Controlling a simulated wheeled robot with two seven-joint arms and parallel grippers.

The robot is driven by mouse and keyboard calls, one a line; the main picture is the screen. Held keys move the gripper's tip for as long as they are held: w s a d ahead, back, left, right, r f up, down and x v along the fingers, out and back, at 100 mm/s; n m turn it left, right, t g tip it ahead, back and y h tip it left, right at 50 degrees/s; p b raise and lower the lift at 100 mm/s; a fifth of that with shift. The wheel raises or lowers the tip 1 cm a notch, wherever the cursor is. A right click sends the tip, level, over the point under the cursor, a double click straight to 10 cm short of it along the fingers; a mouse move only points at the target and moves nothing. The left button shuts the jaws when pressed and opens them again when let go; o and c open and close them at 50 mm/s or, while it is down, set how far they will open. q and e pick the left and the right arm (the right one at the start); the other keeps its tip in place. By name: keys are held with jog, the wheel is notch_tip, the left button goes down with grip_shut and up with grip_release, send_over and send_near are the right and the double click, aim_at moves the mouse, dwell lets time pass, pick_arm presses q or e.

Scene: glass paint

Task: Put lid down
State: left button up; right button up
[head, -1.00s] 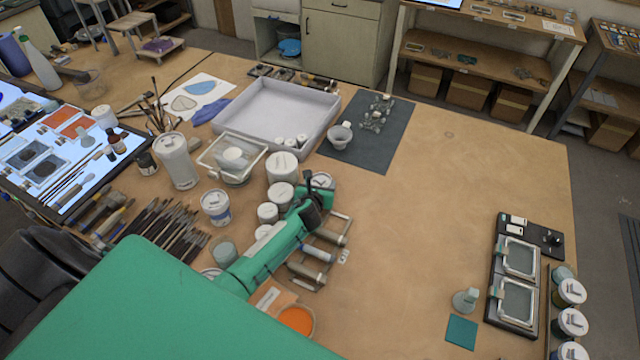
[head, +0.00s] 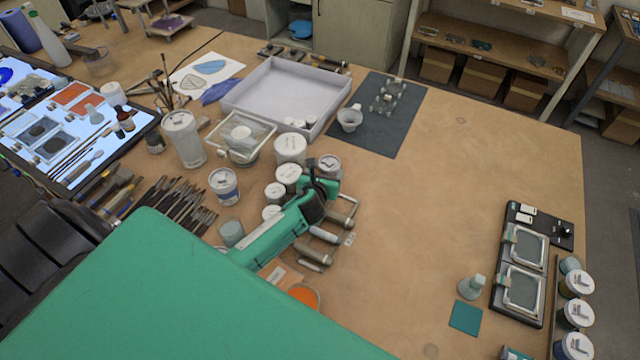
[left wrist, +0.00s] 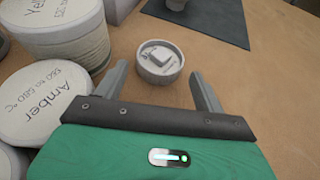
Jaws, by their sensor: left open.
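In the head view my left gripper (head: 325,186) is low over the table, beside the white jars. A jar lid marked Amber (left wrist: 45,108) and a larger jar marked Yellow (left wrist: 60,30) stand left of the fingers. My right gripper is not in view.
A white tray (head: 240,97) and a dark mat (head: 408,128) with a small cup (head: 349,119) lie beyond. Rollers (head: 314,254) lie close under my left arm. Framed glass pieces (head: 524,288) and jars stand at the right. The table's middle right is clear.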

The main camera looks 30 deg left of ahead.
pick_arm(q)
jog(key=shift+b+v, duration=0.6)
jog(key=shift+v, duration=2.9)
jog(key=shift+d, duration=0.1)
